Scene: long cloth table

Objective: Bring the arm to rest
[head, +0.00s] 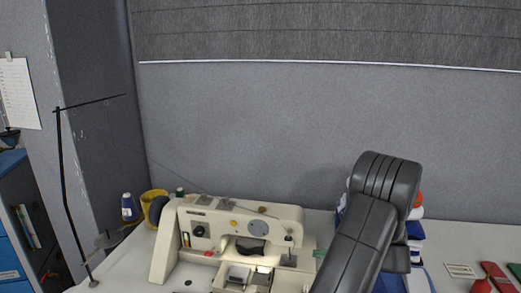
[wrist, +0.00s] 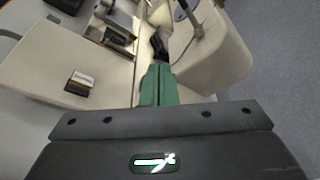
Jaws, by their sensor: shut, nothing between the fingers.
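My gripper (wrist: 158,85) shows in the wrist view with its two green fingers pressed together and nothing between them. The fingers point at the cream sewing machine (wrist: 215,50), over or near its bed; I cannot tell the exact gap. In the head view my dark grey arm (head: 360,225) rises in front of the table, right of the sewing machine (head: 240,215). The gripper is largely hidden behind the arm there.
Red items (head: 495,277) lie at right. A thin black stand (head: 68,190) rises at left.

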